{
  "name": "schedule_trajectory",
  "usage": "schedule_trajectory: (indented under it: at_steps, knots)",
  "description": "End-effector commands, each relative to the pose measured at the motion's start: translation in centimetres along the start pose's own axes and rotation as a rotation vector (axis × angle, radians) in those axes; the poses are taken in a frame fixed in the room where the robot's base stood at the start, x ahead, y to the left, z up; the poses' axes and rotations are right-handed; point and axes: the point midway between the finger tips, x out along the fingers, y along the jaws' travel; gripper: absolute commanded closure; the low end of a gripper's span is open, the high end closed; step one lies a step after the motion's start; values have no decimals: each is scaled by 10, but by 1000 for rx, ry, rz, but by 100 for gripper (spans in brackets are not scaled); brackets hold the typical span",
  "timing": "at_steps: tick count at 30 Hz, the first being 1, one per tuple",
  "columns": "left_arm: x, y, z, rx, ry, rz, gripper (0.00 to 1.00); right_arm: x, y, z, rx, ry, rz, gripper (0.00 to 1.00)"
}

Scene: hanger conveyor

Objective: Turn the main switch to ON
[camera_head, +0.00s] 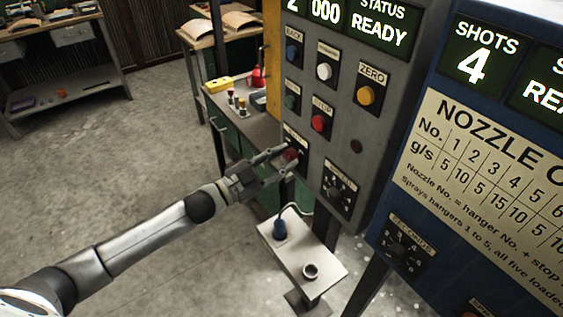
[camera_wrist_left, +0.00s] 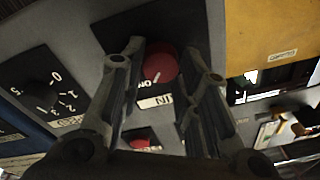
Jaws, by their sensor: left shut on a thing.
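The main switch is a red round knob (camera_head: 290,154) on a dark plate at the lower left of the grey control panel (camera_head: 340,125). In the left wrist view the knob (camera_wrist_left: 160,66) sits between my two fingers, with a partly hidden, upside-down label beside it. My left gripper (camera_head: 287,157) is shut on the knob, one finger on each side; its fingers (camera_wrist_left: 163,80) also show in the wrist view. The knob's exact pointing direction is hard to tell. The panel display reads STATUS READY. My right gripper is in neither view.
Other panel controls are close by: a red button (camera_head: 319,123), a yellow ZERO button (camera_head: 366,95) and a black dial (camera_head: 338,190). A blue panel (camera_head: 480,190) stands at the right. A small stand (camera_head: 325,265) is below. The floor (camera_head: 110,160) at left is clear.

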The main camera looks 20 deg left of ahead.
Motion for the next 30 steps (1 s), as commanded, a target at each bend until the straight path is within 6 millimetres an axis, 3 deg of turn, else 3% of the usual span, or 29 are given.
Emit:
schedule_trajectory:
  at_steps: [23,24,29,30]
  knots:
    - [0,1,1,109,4,9,94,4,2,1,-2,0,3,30]
    - [0,1,1,109,4,9,69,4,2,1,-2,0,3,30]
    - [0,0,1,108,4,9,48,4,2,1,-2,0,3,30]
    - [0,0,1,108,4,9,48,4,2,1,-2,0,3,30]
